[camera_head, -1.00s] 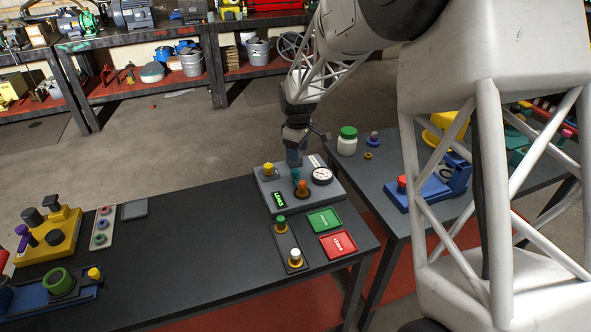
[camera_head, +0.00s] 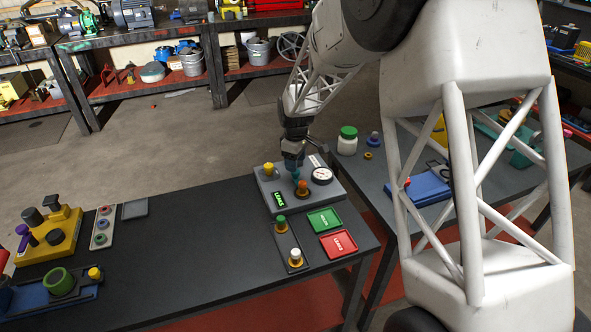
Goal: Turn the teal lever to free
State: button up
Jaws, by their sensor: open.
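The teal lever (camera_head: 295,175) stands on a grey control box (camera_head: 325,195) at the right end of the dark table. Only a small part of it shows below my gripper (camera_head: 293,165). My gripper is open and points down at the lever's upper end. I cannot tell whether the fingers touch it or stand around it. The box also carries a yellow knob (camera_head: 269,168), an orange knob (camera_head: 303,187), a round white gauge (camera_head: 321,175) and a lit green display (camera_head: 279,199) with text too small to read surely.
In front of the box are a panel with a green knob (camera_head: 280,221) and a white knob (camera_head: 295,256), a green tray (camera_head: 324,220) and a red tray (camera_head: 338,243). A white jar with green lid (camera_head: 347,141) stands on the right table. The table's middle (camera_head: 190,235) is clear.

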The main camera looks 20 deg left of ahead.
aim_at(297, 178)
jog(key=shift+f, duration=1.95)
jog(key=c, duration=0.9)
